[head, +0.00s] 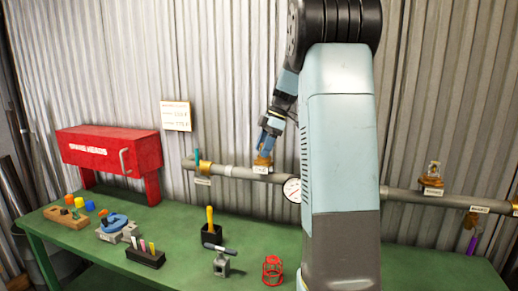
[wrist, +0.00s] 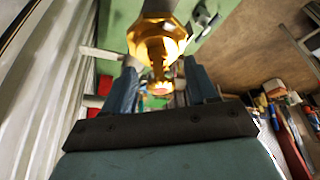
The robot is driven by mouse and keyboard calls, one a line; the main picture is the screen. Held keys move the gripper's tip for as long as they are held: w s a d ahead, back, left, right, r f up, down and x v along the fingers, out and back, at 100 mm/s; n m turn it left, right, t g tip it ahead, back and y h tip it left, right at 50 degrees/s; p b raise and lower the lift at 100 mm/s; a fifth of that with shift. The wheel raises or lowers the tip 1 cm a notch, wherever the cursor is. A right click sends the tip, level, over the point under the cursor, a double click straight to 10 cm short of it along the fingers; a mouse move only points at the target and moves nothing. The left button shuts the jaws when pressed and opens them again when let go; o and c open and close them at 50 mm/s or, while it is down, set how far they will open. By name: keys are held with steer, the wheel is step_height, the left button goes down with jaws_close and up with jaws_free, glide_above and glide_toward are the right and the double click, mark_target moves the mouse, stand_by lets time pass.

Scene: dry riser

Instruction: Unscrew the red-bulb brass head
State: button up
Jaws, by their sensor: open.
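A brass head (head: 263,161) stands upright on the grey pipe (head: 240,172), left of the gauge. My gripper (head: 268,146) comes down on it from above, jaws open, with its fingertips close around the head's top. In the wrist view the same brass head (wrist: 158,45) lies between my two open fingers (wrist: 163,80). A small reddish spot shows at the head's near end, but the bulb is too blurred to make out clearly. Whether either finger touches the head I cannot tell.
A round gauge (head: 292,190) sits just right of the head. Other heads include a teal-bulb one (head: 198,157), a clear-looking one (head: 433,177) and a purple-bulb one (head: 471,243) hanging down. Below, the green bench (head: 180,220) holds the red box (head: 110,150), tools and a red cage (head: 272,270).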

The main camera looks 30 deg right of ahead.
steer(key=m+t, duration=0.1)
steer(key=m, duration=0.3)
steer(key=shift+t, duration=0.3)
steer(key=m, duration=0.2)
steer(key=m+t+h, duration=0.1)
steer(key=m, duration=0.1)
steer(key=shift+a+h, duration=0.1)
steer(key=shift+h, duration=0.2)
steer(key=m, duration=0.2)
steer(key=m+h, duration=0.1)
steer(key=m, duration=0.1)
steer(key=shift+m+t+h, duration=0.3)
steer(key=shift+t, duration=0.1)
steer(key=shift+m+h, duration=0.8)
steer(key=shift+m, duration=1.3)
jaws_close()
steer(key=shift+n+y, duration=0.55)
steer(key=shift+n, duration=0.9)
steer(key=shift+n+y, duration=0.55)
steer(key=shift+n, duration=0.9)
